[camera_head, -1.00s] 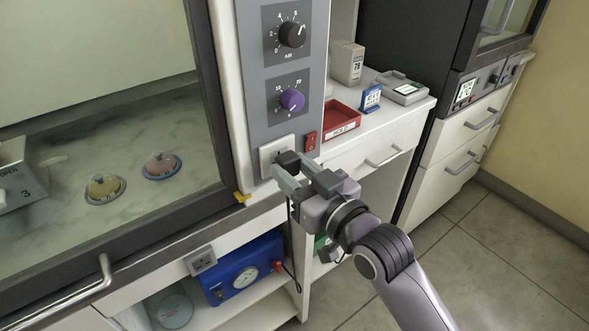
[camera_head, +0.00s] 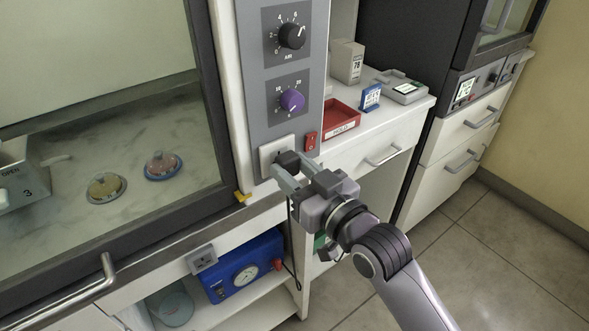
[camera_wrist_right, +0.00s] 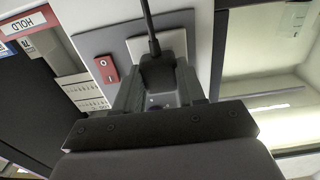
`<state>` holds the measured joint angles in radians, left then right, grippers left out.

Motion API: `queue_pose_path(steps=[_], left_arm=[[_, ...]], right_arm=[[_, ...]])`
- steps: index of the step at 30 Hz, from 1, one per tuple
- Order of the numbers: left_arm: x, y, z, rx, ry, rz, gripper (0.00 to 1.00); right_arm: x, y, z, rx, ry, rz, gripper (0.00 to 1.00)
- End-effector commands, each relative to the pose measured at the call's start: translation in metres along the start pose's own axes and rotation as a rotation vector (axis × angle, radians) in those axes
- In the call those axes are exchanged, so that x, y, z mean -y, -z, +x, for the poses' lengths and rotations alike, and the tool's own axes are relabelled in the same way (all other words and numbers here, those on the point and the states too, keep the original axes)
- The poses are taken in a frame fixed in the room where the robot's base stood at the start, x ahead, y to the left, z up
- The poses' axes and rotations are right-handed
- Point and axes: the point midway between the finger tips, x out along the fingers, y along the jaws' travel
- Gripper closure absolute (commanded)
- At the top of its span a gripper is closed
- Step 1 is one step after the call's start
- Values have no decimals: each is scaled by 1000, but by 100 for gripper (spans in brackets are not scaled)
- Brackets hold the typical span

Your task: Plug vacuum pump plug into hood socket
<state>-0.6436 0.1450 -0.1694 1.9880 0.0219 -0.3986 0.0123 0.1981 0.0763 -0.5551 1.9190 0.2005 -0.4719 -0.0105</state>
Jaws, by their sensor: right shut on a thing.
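My right gripper (camera_head: 286,172) is shut on the black vacuum pump plug (camera_head: 289,159), right at the pale hood socket plate (camera_head: 268,158) on the grey control panel. In the right wrist view the plug (camera_wrist_right: 156,72) sits between the fingers, its black cord running up across the socket plate (camera_wrist_right: 174,43). The plug's front face is hidden, so I cannot tell whether it is fully seated or only against the plate. The blue vacuum pump (camera_head: 240,274) with a round gauge stands on the shelf below. My left gripper is out of view.
A red switch (camera_head: 311,141) is just right of the socket; two knobs are above. A red HOLD tray (camera_head: 341,117) stands on the counter behind. Another grey socket (camera_head: 202,259) is on the bench front. Two dishes lie inside the hood.

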Motion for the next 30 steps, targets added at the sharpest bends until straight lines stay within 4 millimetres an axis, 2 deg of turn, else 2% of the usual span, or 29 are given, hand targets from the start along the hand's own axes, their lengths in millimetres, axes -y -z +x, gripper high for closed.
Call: queue_pose_path(steps=[15,16,18,30], left_arm=[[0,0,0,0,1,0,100],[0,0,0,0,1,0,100],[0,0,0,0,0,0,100],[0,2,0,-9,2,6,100]], right_arm=[[0,1,10,-3,0,0,100],[0,1,10,-3,0,0,54],[0,1,10,-3,0,0,31],[0,0,10,0,0,0,31]])
